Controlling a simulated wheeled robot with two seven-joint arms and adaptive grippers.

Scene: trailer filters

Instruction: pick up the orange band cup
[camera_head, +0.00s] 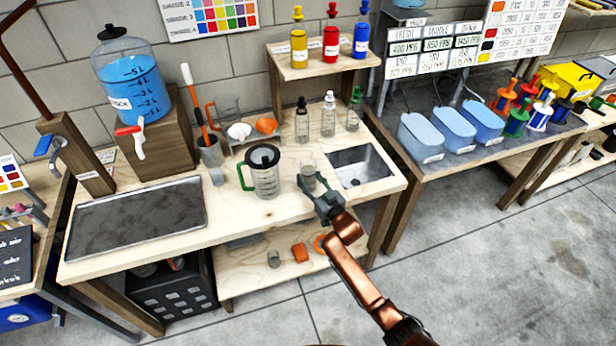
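A small clear cup (308,169) stands on the wooden bench (238,213), between the green-handled pitcher and the sink. Its lower part is hidden by my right gripper, and I cannot make out an orange band on it. My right gripper (314,184) comes in from the lower right, with its fingers spread at the cup. I cannot tell whether they touch or grip it. Another small cup (217,176) stands left of the pitcher. My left gripper is not in view.
The pitcher (265,178) stands close to the left of my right gripper, and the sink (360,166) is to the right. Dropper bottles (328,117) stand behind. A dark tray (138,222) lies at left. An orange block (299,253) lies on the lower shelf.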

